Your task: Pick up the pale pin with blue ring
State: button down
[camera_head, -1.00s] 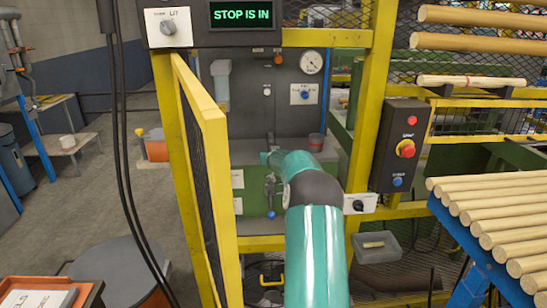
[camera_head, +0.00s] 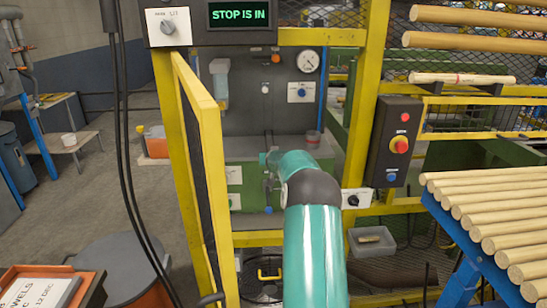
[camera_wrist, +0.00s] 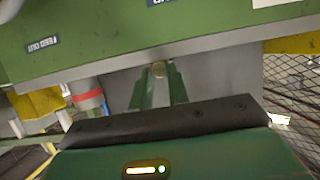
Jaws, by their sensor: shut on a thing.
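The yellow mesh door (camera_head: 204,150) stands open left of my arm. A control box (camera_head: 393,142) with a red button is on the right post. A grey tray (camera_head: 388,247) with a pale piece sits below. Wooden rods (camera_head: 490,215) lie on a blue rack at right.

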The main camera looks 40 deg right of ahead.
jog(key=shift+s, duration=0.1)
jog(key=c, duration=1.3)
grip_release()
jog(key=shift+d, duration=0.1)
jog(key=v, duration=1.3)
jog(key=shift+s+a, duration=0.15)
jog(key=shift+a, duration=0.15)
